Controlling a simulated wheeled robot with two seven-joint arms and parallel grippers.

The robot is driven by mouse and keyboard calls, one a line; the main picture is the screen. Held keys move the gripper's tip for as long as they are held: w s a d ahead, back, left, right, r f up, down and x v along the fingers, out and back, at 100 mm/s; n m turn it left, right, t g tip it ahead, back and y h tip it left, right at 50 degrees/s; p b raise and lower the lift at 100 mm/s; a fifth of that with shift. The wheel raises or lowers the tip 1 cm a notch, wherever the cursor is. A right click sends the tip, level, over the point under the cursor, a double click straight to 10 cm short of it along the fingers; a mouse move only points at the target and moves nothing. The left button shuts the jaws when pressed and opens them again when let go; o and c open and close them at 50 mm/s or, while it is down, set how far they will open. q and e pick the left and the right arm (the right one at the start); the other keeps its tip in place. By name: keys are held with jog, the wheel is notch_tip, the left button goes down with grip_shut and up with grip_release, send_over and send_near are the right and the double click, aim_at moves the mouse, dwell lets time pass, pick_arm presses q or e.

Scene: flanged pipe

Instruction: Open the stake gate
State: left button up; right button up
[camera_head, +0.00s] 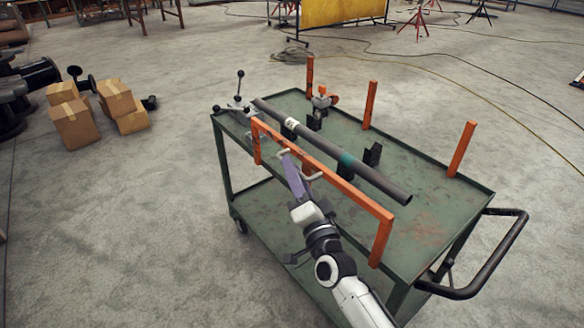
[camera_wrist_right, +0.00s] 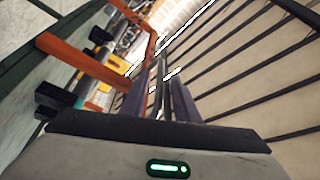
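The stake gate is an orange rail (camera_head: 345,187) along the near long side of the green cart, standing upright with a leg at each end. A pale handle-like piece (camera_head: 311,177) shows beside the rail's middle. My right gripper (camera_head: 288,160), with purple fingers, reaches up to the near side of the rail by this piece. In the right wrist view the fingers (camera_wrist_right: 161,95) stand apart with a gap between them, and orange bars (camera_wrist_right: 85,62) show at upper left. Whether the fingers touch the gate is unclear. My left gripper is not in view.
The green cart (camera_head: 425,215) carries a long grey pipe (camera_head: 325,147) on black supports, running along the gate. Orange posts (camera_head: 462,148) stand on the far side. A clamp (camera_head: 237,100) sits at the left end. A black push handle (camera_head: 508,250) juts out right. Cardboard boxes (camera_head: 75,125) lie left.

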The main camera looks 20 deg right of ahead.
jog(key=shift+x, duration=0.85)
grip_shut()
jog(key=shift+s+a+f, duration=0.1)
jog(key=shift+a+f, duration=0.05)
